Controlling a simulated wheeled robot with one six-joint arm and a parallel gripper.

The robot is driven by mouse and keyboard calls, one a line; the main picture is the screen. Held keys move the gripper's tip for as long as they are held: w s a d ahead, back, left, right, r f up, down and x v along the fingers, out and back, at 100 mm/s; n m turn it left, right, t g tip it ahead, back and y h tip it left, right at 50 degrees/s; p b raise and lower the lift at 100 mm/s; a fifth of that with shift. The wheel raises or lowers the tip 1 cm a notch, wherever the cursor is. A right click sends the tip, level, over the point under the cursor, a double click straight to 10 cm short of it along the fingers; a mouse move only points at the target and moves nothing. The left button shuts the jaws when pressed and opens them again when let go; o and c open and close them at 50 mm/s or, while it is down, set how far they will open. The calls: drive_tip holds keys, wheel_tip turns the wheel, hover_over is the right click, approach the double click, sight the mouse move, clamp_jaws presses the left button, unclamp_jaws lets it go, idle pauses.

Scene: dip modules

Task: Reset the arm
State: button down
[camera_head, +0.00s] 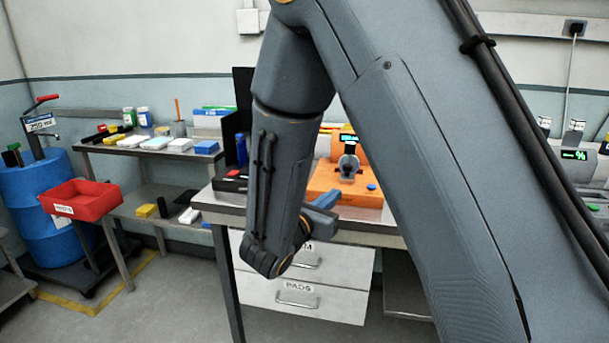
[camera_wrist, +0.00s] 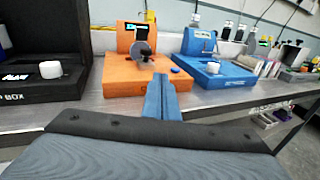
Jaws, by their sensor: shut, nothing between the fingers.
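My arm (camera_head: 420,140) fills much of the head view and hangs in front of the metal bench. My gripper shows in the wrist view (camera_wrist: 161,84) as two blue fingers pressed together with nothing between them. Its tips point toward the orange machine (camera_wrist: 120,88) on the bench. In the head view part of my gripper (camera_head: 328,200) shows beside the lower arm, in front of the same orange machine (camera_head: 325,180). Any gap between the tips and the machine is hard to judge.
A blue machine (camera_wrist: 215,76) stands right of the orange one. A black box (camera_wrist: 70,85) holding a white piece (camera_wrist: 50,69) stands left. Drawers (camera_head: 320,299) sit under the bench. A red bin (camera_head: 80,201) and blue barrel (camera_head: 42,187) stand at left. Floor between is clear.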

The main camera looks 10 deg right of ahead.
drive_tip(key=s+d+f+m+g+h, duration=0.2)
drive_tip(key=s+d+f+m+g, duration=0.1)
drive_tip(key=s+d+m+g, duration=0.65)
drive_tip(key=s+d+f+m+g+y, duration=0.2)
drive_tip(key=s+m, duration=0.1)
drive_tip(key=s, duration=0.3)
drive_tip(key=s+d+f+m+g+y, duration=0.2)
drive_tip(key=s+d+m+g, duration=0.1)
drive_tip(key=s, duration=0.3)
drive_tip(key=s+a+m+y+p, duration=0.1)
drive_tip(key=s+a+m+y, duration=0.4)
drive_tip(key=m, duration=0.8)
drive_tip(key=a+y, duration=0.3)
drive_tip(key=a, duration=0.1)
drive_tip(key=shift+f+t+y, duration=0.35)
drive_tip(key=shift+f+y, duration=0.05)
